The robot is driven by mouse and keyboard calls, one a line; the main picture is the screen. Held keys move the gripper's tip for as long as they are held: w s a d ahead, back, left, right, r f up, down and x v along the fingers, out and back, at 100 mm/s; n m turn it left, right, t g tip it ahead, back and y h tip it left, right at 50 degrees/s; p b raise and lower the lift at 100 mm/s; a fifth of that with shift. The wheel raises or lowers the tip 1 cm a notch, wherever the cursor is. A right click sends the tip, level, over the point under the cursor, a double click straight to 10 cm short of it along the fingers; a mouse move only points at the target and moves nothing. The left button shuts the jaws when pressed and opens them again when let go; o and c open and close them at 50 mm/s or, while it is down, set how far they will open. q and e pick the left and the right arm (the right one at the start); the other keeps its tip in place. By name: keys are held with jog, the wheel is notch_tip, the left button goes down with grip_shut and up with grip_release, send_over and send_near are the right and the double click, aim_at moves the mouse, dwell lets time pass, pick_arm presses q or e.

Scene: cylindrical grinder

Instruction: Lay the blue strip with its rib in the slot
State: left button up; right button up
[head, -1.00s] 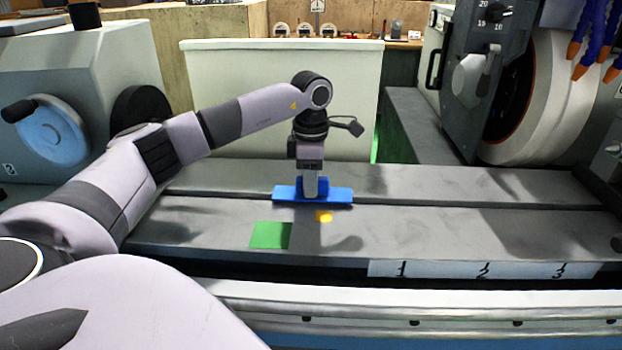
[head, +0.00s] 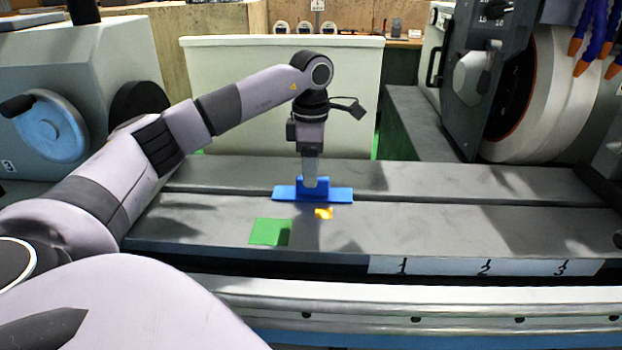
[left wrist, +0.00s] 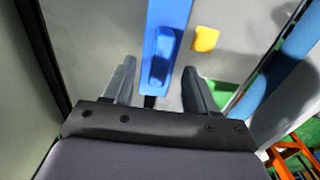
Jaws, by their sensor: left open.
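The blue strip (head: 338,196) lies lengthwise along the slot (head: 440,204) in the grey machine table, with its raised grip block upright on top. Its rib is hidden underneath, so I cannot tell how deep it sits. My left gripper (head: 311,185) points down over the middle of the strip. In the left wrist view its fingers (left wrist: 157,76) are spread apart, one on each side of the grip block, with gaps between. The strip (left wrist: 165,18) runs away upward there, and a dark bit of slot (left wrist: 150,101) shows at its near end. My right gripper is not in view.
A yellow piece (head: 323,213) lies on the table just in front of the strip; a green square (head: 270,232) is to its left. The grinding wheel housing (head: 535,95) stands at the right. A pale panel (head: 230,95) rises behind. The table's right part is clear.

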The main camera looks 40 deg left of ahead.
pick_arm(q)
jog(key=shift+r, duration=1.85)
